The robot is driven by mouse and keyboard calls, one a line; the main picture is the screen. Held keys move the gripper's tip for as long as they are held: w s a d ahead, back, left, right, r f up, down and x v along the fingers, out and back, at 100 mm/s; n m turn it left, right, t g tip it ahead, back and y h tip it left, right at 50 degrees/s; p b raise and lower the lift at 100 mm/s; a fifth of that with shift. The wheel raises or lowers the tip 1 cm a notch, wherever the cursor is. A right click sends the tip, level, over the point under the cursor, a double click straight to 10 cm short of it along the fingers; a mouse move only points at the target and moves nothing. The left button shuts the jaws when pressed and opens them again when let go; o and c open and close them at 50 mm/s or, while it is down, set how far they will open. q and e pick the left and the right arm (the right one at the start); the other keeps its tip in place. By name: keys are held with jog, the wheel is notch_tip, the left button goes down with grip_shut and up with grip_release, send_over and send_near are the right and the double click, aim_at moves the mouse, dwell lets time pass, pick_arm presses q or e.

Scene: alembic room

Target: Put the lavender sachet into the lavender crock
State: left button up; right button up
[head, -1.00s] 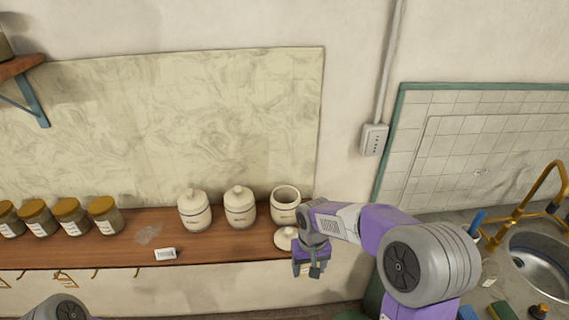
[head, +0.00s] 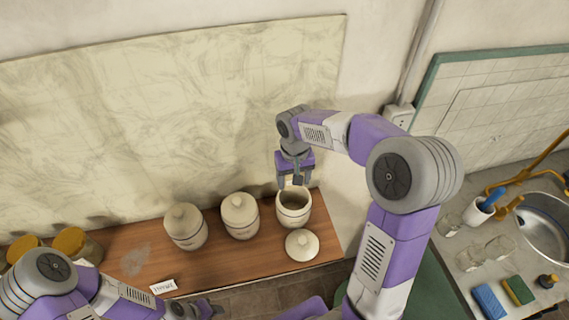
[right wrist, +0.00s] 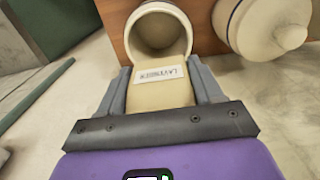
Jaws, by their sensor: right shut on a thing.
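The lavender sachet (right wrist: 160,92) is a beige packet with a white label reading LAVENDER. My right gripper (right wrist: 160,88) is shut on it in the right wrist view. In the head view my right gripper (head: 294,184) points down just above the open cream crock (head: 293,218), which stands at the right end of the wooden shelf. The crock's mouth (right wrist: 160,28) shows just beyond the sachet in the right wrist view. Its lid (head: 301,245) lies on the shelf in front of it. My left gripper (head: 207,308) is low in the head view; its jaws are unclear.
Two lidded crocks (head: 240,216) (head: 186,227) stand left of the open one. A small white label card (head: 163,286) lies near the shelf's front edge (head: 225,285). Jars with golden lids (head: 70,242) are at the far left. A sink (head: 540,215) is at right.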

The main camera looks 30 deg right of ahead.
aim_at(295, 188)
jog(key=shift+s+f, duration=0.15)
jog(key=shift+s, duration=0.25)
jog(key=shift+s+f+b, duration=0.1)
jog(key=shift+f+b, duration=0.15)
jog(key=shift+b, duration=0.15)
pick_arm(q)
jog(key=shift+s+f+b, duration=0.15)
jog(key=shift+f+b, duration=0.55)
jog(key=shift+f, duration=0.2)
jog(key=shift+s+f+b, duration=0.15)
jog(key=shift+f+b, duration=0.55)
jog(key=shift+f, duration=0.2)
pick_arm(e)
jog(key=shift+f, duration=1.9)
jog(key=shift+r, duration=0.1)
jog(key=o, duration=1.1)
pick_arm(q)
jog(key=shift+r, duration=0.1)
jog(key=shift+r+p, duration=2.75)
jog(key=shift+p, duration=0.05)
pick_arm(e)
jog(key=shift+r, duration=3.5)
